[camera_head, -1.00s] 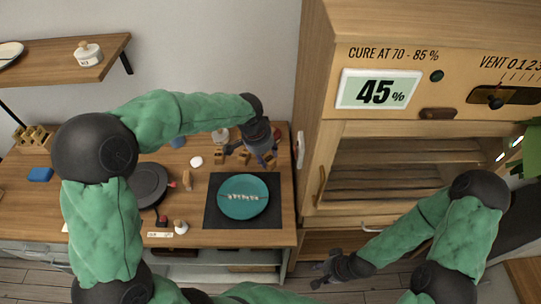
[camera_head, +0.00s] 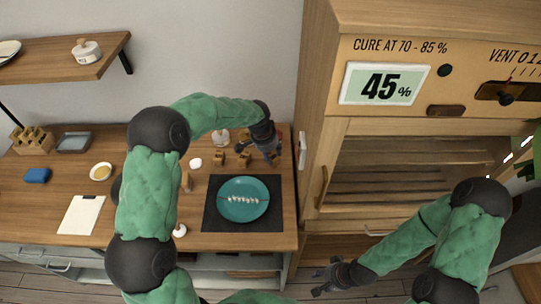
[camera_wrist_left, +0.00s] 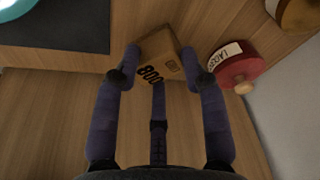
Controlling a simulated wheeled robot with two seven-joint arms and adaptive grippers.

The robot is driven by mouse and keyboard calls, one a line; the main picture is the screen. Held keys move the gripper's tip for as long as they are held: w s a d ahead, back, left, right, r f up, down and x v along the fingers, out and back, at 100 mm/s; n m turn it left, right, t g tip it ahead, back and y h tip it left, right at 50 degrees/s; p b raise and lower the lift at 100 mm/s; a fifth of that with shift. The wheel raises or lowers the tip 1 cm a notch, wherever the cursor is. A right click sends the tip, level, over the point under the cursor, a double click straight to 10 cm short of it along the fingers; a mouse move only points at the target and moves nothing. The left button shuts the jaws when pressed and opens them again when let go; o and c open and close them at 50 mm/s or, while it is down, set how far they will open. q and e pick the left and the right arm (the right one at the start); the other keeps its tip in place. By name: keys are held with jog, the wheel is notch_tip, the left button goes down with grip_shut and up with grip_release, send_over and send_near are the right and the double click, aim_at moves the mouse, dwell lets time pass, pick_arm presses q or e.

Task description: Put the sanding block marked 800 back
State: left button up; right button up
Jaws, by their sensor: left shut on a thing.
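The tan sanding block marked 800 (camera_wrist_left: 160,60) is between the fingers of my left gripper (camera_wrist_left: 160,68) in the left wrist view, its number facing the camera. The left gripper is shut on it. In the head view the left gripper (camera_head: 272,155) is at the back right of the workbench, beyond the dark mat; the block is hard to make out there. My right gripper (camera_head: 322,278) is low in front of the cabinet, fingers spread and empty.
A red lacquer jar (camera_wrist_left: 235,65) stands close right of the held block. Small wooden blocks (camera_head: 217,159) stand left of the left gripper. A teal plate (camera_head: 243,188) lies on a dark mat (camera_head: 215,222). A wooden rack (camera_head: 32,142) is at far left.

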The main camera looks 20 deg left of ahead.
pick_arm(q)
jog(key=shift+f, duration=0.25)
jog(key=shift+f, duration=0.2)
jog(key=o, duration=1)
jog(key=shift+r, duration=0.25)
jog(key=p+v, duration=0.2)
jog(key=v, duration=1)
